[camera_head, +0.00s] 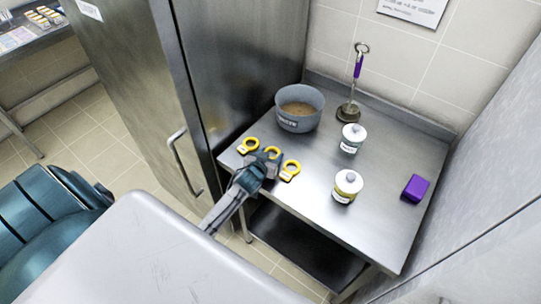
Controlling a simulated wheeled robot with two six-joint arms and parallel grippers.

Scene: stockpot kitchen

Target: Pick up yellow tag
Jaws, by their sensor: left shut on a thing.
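Several yellow ring-shaped tags lie in a row near the front left edge of the steel table. The left one (248,145) and the right one (290,169) are clear of my fingers. The middle yellow tag (272,152) is partly hidden by my left gripper (266,160), which reaches in from the lower left and is shut on it. I cannot tell whether this tag is lifted off the table. My right gripper is not in view.
On the steel table (310,205) stand a grey pot (299,121) with brown contents, two white lidded jars (352,138) (347,186), a purple-handled utensil (357,70) and a purple block (415,188). A tall steel cabinet (140,75) borders the left side.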

